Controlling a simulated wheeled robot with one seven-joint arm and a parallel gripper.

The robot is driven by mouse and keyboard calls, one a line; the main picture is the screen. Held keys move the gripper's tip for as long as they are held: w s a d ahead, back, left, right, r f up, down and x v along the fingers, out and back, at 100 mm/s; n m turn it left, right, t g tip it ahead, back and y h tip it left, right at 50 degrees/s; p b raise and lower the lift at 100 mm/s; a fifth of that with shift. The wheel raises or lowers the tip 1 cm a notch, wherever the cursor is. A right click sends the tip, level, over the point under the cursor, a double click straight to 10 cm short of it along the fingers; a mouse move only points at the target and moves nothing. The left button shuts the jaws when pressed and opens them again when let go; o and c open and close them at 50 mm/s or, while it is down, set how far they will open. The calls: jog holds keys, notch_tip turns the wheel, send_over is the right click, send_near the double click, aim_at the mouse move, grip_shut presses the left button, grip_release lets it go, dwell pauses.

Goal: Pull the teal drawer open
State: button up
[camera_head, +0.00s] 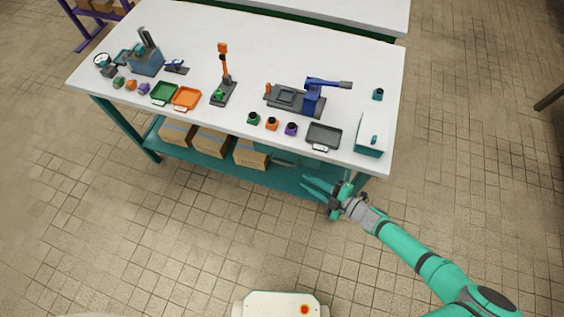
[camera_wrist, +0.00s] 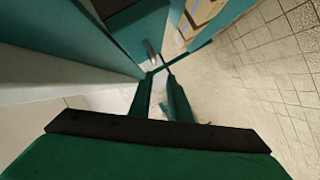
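The teal drawer (camera_head: 290,160) is under the front edge of the white worktable, right of the cardboard boxes. Only a strip of its front shows in the head view, and it looks shut. In the wrist view a teal panel (camera_wrist: 130,22) with a small grey bar (camera_wrist: 151,49), probably the drawer and its handle, lies beyond my fingers. My gripper (camera_head: 308,186) is in front of the table's right part, below the tabletop. Its two green fingers (camera_wrist: 160,71) are apart with nothing seen between them. The fingertips appear close to the grey bar but not around it.
The white tabletop (camera_head: 200,60) carries a teal box (camera_head: 369,151), a grey tray (camera_head: 323,136), a blue press (camera_head: 312,97) and several small parts. Cardboard boxes (camera_head: 250,154) stand on the teal lower shelf (camera_head: 285,181).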

aim_at(282, 163)
jog(key=shift+n, duration=0.4)
jog(key=x, duration=0.9)
jog(key=r+x, duration=0.1)
jog(key=x, duration=0.3)
jog(key=shift+w, duration=0.55)
jog(key=shift+c, duration=0.7)
grip_shut()
